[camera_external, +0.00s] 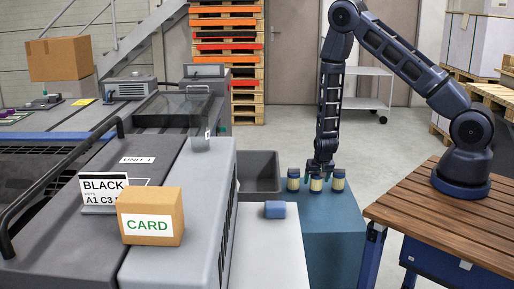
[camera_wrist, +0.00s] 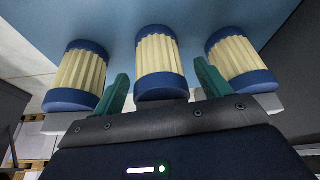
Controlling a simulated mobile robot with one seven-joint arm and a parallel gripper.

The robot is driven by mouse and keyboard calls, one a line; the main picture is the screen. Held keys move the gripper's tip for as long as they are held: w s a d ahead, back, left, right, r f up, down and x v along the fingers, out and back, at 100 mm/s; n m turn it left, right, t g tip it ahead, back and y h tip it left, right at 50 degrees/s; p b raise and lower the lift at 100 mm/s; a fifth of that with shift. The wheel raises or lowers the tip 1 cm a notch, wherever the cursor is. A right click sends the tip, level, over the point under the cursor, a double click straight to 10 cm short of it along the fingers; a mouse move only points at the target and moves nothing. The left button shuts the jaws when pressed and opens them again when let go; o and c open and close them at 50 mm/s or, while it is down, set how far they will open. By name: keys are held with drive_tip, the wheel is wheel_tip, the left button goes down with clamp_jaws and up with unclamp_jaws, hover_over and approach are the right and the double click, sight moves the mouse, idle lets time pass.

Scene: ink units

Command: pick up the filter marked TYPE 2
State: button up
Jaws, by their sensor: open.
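Three filters with pleated cream sides and dark blue end caps stand in a row: the left filter (camera_external: 293,180), the middle filter (camera_external: 316,184) and the right filter (camera_external: 338,180). In the wrist view they are the left filter (camera_wrist: 80,75), the middle filter (camera_wrist: 158,60) and the right filter (camera_wrist: 240,60). No TYPE marking can be read on any of them. My gripper (camera_wrist: 162,70) is open, its green fingers on either side of the middle filter's near end, with visible gaps. In the external view my gripper (camera_external: 321,170) is low over the middle filter.
The filters stand on a blue block (camera_external: 325,235). A grey bin (camera_external: 258,170) is behind to the left. A small blue object (camera_external: 275,209) lies on a white surface (camera_external: 268,245). A CARD box (camera_external: 151,215) and a BLACK sign (camera_external: 102,192) sit on the grey machine.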

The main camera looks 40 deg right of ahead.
drive_tip(key=shift+w+f, duration=0.1)
drive_tip(key=shift+f, duration=0.1)
drive_tip(key=c, duration=1.2)
drive_tip(key=shift+r, duration=0.1)
wheel_tip(320, 180, up, 20)
